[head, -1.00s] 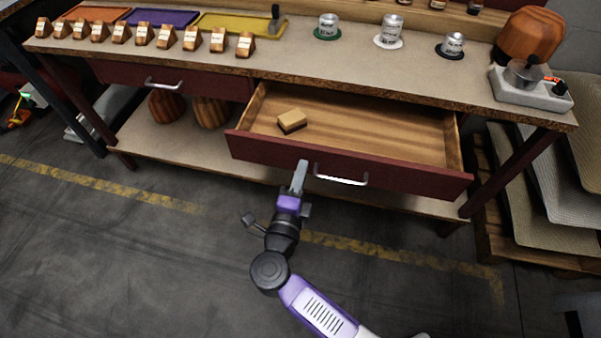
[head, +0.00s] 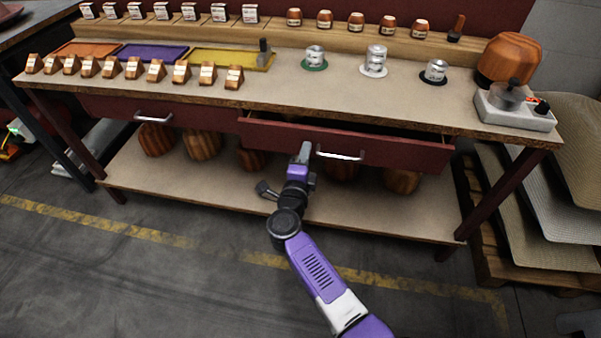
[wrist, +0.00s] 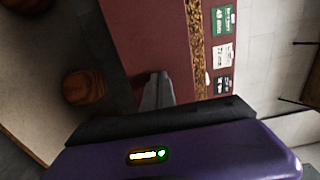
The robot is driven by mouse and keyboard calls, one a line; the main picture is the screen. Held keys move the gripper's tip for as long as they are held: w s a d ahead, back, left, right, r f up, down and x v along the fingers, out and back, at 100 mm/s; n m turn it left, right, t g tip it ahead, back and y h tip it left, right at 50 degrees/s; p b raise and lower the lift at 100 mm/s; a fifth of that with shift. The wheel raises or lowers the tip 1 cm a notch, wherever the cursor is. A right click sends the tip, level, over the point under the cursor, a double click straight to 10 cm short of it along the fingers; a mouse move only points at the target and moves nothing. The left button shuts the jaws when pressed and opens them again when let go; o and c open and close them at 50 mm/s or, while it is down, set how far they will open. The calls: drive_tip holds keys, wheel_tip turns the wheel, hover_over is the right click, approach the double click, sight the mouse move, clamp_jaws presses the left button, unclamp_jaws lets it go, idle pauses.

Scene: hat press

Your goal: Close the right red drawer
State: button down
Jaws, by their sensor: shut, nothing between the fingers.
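The right red drawer (head: 400,150) sits under the bench top and stands out only a little, with a narrow dark gap above its front. Its silver handle (head: 341,156) is just right of my gripper. My gripper (head: 305,150) is shut and empty, with its fingertips at the drawer front. In the wrist view, the shut fingers (wrist: 156,92) are up against the red drawer front (wrist: 150,35); I cannot tell whether they touch. The inside of the drawer is almost wholly hidden.
The bench top (head: 290,85) carries wooden blocks, coloured trays, cans and a small device (head: 515,105). The left drawer (head: 190,113) is shut. Wooden forms stand on the lower shelf (head: 230,190). Mats on a pallet (head: 540,245) are at the right. The floor in front is open.

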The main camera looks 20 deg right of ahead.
sight(311, 136)
drive_tip(key=b+x, duration=0.1)
drive_tip(key=x, duration=0.4)
drive_tip(key=shift+w+d, duration=0.2)
drive_tip(key=shift+w, duration=0.05)
drive_tip(key=shift+w+d+r, duration=0.1)
drive_tip(key=shift+w+r, duration=0.05)
drive_tip(key=shift+r, duration=0.05)
drive_tip(key=shift+d, duration=0.15)
